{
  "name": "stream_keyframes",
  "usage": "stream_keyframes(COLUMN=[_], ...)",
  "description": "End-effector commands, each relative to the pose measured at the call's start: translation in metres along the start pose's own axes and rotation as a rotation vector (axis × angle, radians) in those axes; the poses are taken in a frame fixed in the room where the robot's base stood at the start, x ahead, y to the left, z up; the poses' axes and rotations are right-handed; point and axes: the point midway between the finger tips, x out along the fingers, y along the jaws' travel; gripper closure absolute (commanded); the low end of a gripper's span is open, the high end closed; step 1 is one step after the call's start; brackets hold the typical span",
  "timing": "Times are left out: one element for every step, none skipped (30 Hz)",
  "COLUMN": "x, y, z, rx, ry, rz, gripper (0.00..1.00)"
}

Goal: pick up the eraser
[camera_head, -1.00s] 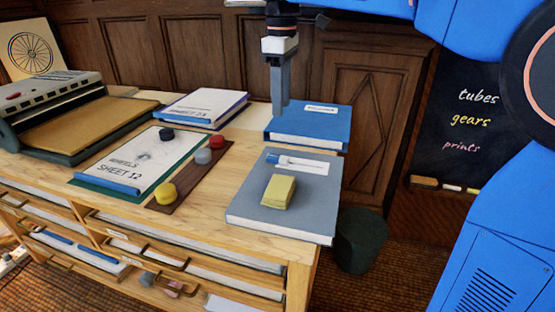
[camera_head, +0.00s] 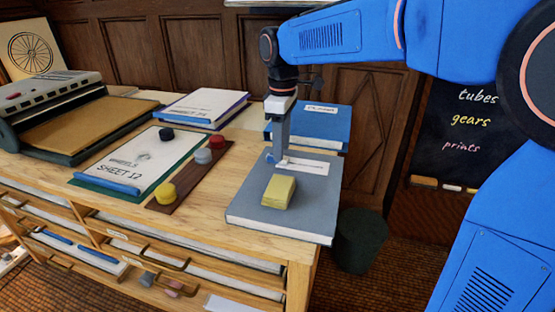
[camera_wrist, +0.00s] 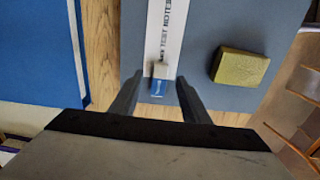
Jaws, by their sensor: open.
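The eraser (camera_wrist: 158,86), a small block with a white end and a blue sleeve, lies on the white label of the grey book (camera_head: 246,210). The label's printing shows beyond it in the wrist view. My gripper (camera_head: 281,160) points down over the book's far part. In the wrist view its two open fingers (camera_wrist: 159,76) stand to the left and right of the eraser, with gaps showing. In the head view the fingers mostly hide the eraser. I cannot tell exactly how far the tips are above the book.
A yellow block (camera_head: 279,192) lies on the grey book near the eraser and shows right of my fingers in the wrist view (camera_wrist: 240,66). A blue book (camera_head: 335,122) lies behind. Round weights, including a yellow one (camera_head: 166,193), sit on a brown strip to the left.

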Motion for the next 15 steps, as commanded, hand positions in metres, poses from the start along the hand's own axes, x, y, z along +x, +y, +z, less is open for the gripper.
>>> stream_keyframes(x=[0.007,0.011,0.014,0.016,0.018,0.020,0.021,0.021,0.022,0.022,0.021,0.021,0.021,0.021,0.021], y=[0.000,0.000,0.000,0.000,0.000,0.000,0.000,0.000,0.000,0.000,0.000,0.000,0.000,0.000,0.000], z=[0.001,0.001,0.000,0.000,0.000,0.000,0.000,0.000,0.000,0.000,0.000,0.000,0.000,0.000,0.000], rx=[0.000,0.000,0.000,0.000,0.000,0.000,0.000,0.000,0.000,0.000,0.000,0.000,0.000,0.000,0.000], ry=[-0.002,-0.002,-0.001,-0.001,-0.001,-0.001,-0.001,0.000,0.000,0.000,0.000,0.000,0.000,0.000,0.000], rz=[-0.002,-0.002,-0.001,-0.001,-0.001,-0.001,-0.001,0.000,0.000,0.000,0.000,0.000,0.000,0.000,0.000], gripper=[0.58,0.58,0.58,0.58,0.58,0.58,0.58,0.58,0.58,0.58,0.58,0.58,0.58,0.60,0.70])
